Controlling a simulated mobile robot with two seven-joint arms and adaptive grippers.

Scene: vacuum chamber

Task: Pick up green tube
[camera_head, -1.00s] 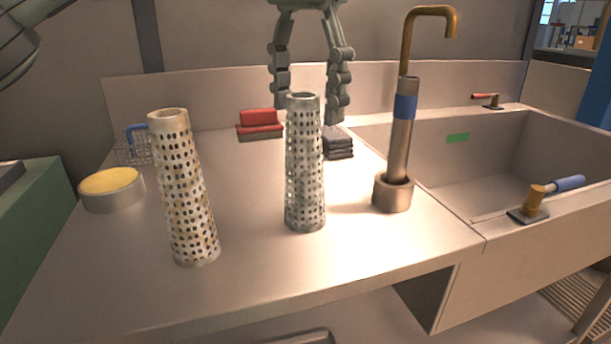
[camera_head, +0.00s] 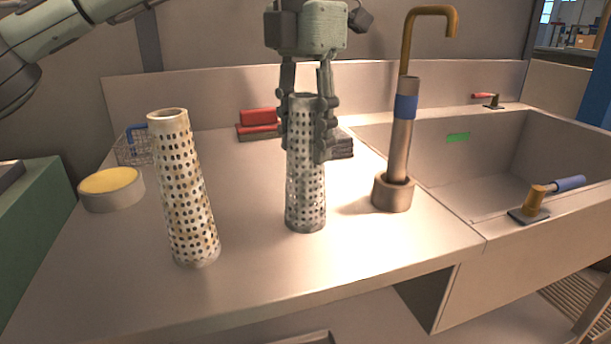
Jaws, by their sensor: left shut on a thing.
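A grey-green perforated tube (camera_head: 306,200) stands upright on the counter, in the middle of the view. My left gripper (camera_head: 304,150) comes down from above and is shut on the upper part of this tube, one finger on each side. The fingers hide parts of the tube's upper sides. The tube's foot looks to be at the counter top. A second perforated tube (camera_head: 185,190), cream with rusty brown marks, stands to the left, apart from the gripper. My right gripper is not in view.
A copper tap with a blue band (camera_head: 404,107) stands close on the right, beside the sink (camera_head: 480,160). Red cloths (camera_head: 259,120) and dark folded cloths (camera_head: 341,145) lie behind. A yellow-topped round tin (camera_head: 111,188) and wire basket (camera_head: 134,150) are at left. The counter front (camera_head: 255,270) is clear.

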